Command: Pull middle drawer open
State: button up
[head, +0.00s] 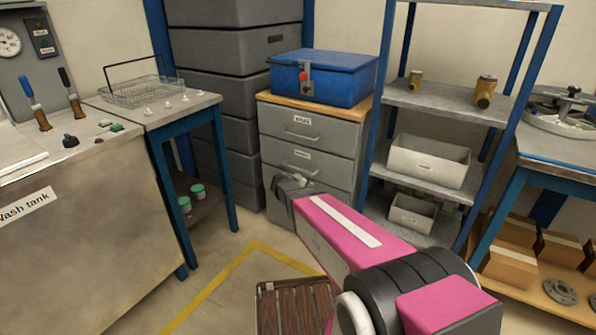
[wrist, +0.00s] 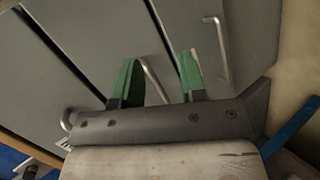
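The grey drawer cabinet (head: 347,140) stands in the middle of the head view, its drawers appearing closed. The middle drawer (head: 335,170) has a label and a bar handle (head: 298,168). My gripper (head: 294,180) is low in front of the cabinet and hides part of the lower front. In the wrist view my gripper (wrist: 158,80) is open, with green fingertips towards the drawer fronts. The middle drawer's handle (wrist: 153,82) shows between the two fingers, not visibly gripped. The bottom drawer's handle (wrist: 218,45) lies to the right of the fingers.
A blue box (head: 325,75) with a red knob sits on the cabinet. Dark stacked crates (head: 225,75) stand to its left, and a shelf rack (head: 450,105) with bins stands close on its right. A wooden slatted object (head: 290,305) lies on the floor in front.

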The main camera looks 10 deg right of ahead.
aim_at(298, 169)
jog(key=w+a+n+t, duration=0.4)
jog(key=w+a+t, duration=0.1)
jog(key=w+a, duration=0.35)
jog(key=shift+n+t, duration=0.3)
jog(key=x, duration=0.7)
jog(key=r+x, duration=0.1)
jog(key=x, duration=0.3)
jog(key=shift+w+d, duration=0.1)
jog(key=shift+w, duration=0.2)
grip_shut()
